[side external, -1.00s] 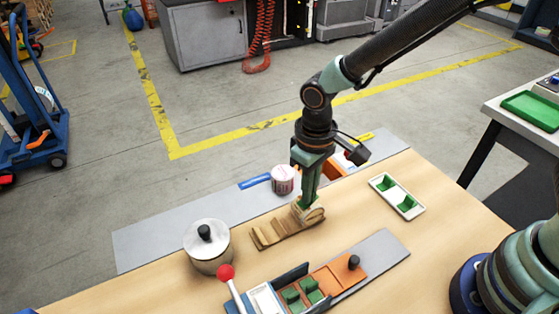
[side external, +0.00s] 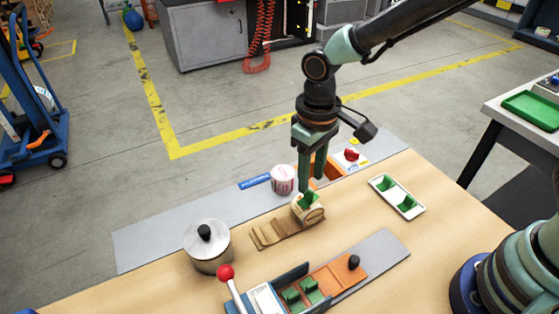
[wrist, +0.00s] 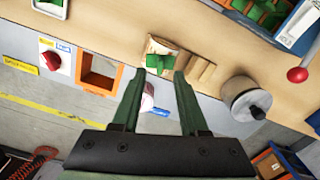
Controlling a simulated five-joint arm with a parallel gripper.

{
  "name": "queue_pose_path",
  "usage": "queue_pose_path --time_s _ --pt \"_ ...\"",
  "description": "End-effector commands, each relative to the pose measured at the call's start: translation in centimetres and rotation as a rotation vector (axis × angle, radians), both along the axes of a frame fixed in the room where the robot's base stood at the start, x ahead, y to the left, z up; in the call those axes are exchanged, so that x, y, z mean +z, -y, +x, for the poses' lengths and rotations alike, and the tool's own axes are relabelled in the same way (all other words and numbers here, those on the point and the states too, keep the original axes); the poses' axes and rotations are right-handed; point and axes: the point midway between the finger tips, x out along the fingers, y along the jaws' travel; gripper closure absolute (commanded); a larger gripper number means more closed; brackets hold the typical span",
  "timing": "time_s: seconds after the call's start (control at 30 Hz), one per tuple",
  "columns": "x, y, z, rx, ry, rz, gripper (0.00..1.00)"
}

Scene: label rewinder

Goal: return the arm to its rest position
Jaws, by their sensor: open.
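My gripper (side external: 311,183) is open and empty, pointing down just above a tan roll (side external: 309,214). The roll has a green piece (side external: 308,199) on top and sits at the right end of a stepped wooden rack (side external: 275,233). In the wrist view my open fingers (wrist: 160,75) reach toward the green piece (wrist: 158,62), with a visible gap between them. The rack's slots (wrist: 198,70) run off to the right there. Whether a fingertip touches the green piece is hard to tell from the side.
A lidded metal pot (side external: 208,252) stands left of the rack. A pink-and-white roll (side external: 283,179) stands behind. A white tray with green pieces (side external: 397,194) lies right. A red-knobbed lever (side external: 226,272) and orange fixture (side external: 345,272) are in front. An orange frame (wrist: 97,75) and red switch (side external: 351,155) lie behind.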

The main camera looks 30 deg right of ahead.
Motion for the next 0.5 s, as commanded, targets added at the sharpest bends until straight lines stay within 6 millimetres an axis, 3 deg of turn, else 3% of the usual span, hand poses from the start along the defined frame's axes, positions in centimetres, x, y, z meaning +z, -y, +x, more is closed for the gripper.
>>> queue_pose_path --time_s 0.2,0.5 --pt "4.6 -0.1 0.1 0.000 0.005 0.003 0.57" --pt "7.6 0.1 0.1 -0.003 0.006 0.003 0.57"
